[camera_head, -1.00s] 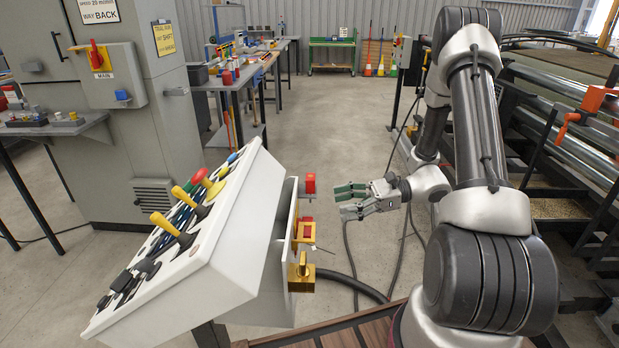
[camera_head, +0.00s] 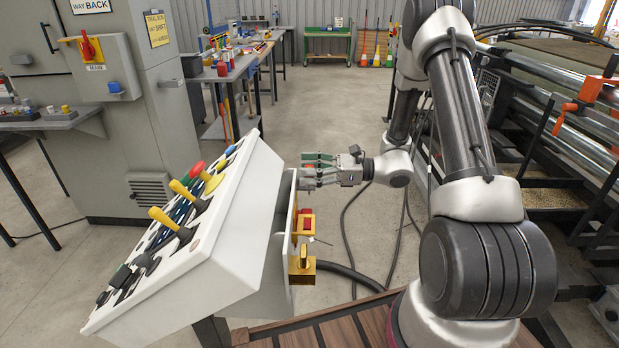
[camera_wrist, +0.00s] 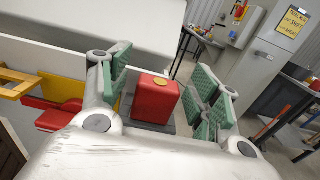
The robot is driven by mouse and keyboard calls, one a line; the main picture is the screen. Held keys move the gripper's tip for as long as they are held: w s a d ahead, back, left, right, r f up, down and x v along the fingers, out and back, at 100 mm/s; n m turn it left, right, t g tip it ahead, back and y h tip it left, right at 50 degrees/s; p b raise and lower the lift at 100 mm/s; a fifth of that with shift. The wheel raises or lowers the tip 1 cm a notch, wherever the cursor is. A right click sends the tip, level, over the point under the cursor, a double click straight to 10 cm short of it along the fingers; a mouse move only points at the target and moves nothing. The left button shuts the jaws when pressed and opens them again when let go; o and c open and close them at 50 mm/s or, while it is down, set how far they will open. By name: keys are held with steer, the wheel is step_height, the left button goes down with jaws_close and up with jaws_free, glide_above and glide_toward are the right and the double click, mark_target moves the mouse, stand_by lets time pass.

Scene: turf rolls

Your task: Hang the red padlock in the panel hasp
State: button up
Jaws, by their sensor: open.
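The red padlock (camera_wrist: 155,98), a red block with a round brass disc on its upper face, sits on a dark grey ledge beside the white console in the wrist view. My gripper (camera_wrist: 162,84) is open, with one green-padded finger on each side of the padlock. I cannot tell whether either pad touches it. In the head view my gripper (camera_head: 305,170) is at the console's right side and covers the padlock. A yellow fitting with a red part (camera_head: 306,222) is on the console side below it; I cannot clearly make out the hasp.
The white console (camera_head: 235,235) carries levers and buttons on its sloping top. A brass-yellow box (camera_head: 302,268) sticks out low on its side. A grey cabinet (camera_head: 130,130) stands behind left, and roller machinery (camera_head: 560,130) is at right.

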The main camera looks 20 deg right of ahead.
steer(key=c, duration=1.2)
steer(key=shift+o, duration=0.2)
steer(key=shift+r, duration=0.1)
